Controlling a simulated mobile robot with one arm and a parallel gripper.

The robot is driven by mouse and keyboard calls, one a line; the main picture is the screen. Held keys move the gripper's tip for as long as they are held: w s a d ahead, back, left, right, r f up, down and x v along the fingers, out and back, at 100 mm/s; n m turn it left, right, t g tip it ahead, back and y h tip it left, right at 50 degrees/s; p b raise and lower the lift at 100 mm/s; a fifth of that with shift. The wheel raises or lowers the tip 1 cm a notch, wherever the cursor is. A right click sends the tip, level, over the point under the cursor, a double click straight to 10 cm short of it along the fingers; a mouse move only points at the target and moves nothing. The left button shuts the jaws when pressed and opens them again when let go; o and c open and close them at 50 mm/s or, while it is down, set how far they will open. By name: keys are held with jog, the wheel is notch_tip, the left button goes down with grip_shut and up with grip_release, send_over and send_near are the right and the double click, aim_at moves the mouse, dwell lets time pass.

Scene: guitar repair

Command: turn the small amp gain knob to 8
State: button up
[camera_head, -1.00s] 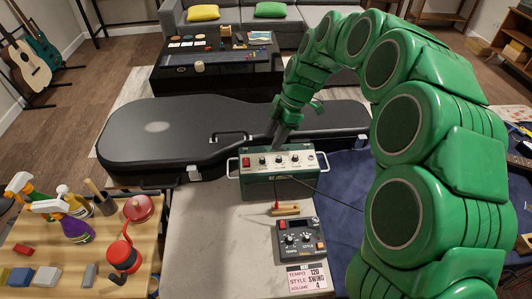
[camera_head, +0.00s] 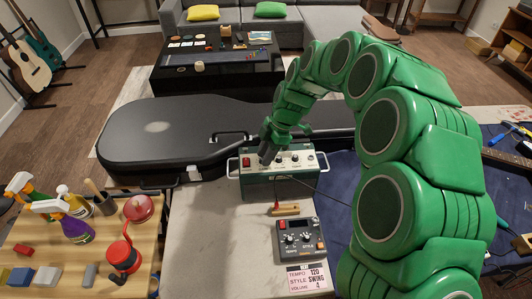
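The small amp (camera_head: 283,184) is a dark green box with a light control panel, a red switch and a row of dark knobs. It stands at the back of the light bench top. My gripper (camera_head: 266,158) reaches down from behind onto the left part of the panel. Its fingertips are at the left knob, the one beside the red switch (camera_head: 246,162), and cover it. Two other knobs (camera_head: 279,160) to the right stay in view. I cannot tell whether the fingers touch the knob, and the scale marks are too small to read.
A drum-machine-like box (camera_head: 300,238) with knobs sits in front of the amp, with a card (camera_head: 307,278) reading tempo 120, style swing, volume 4. A black guitar case (camera_head: 170,138) is behind. A cable runs right from the amp.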

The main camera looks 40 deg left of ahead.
grip_shut()
jog(key=shift+m, duration=0.3)
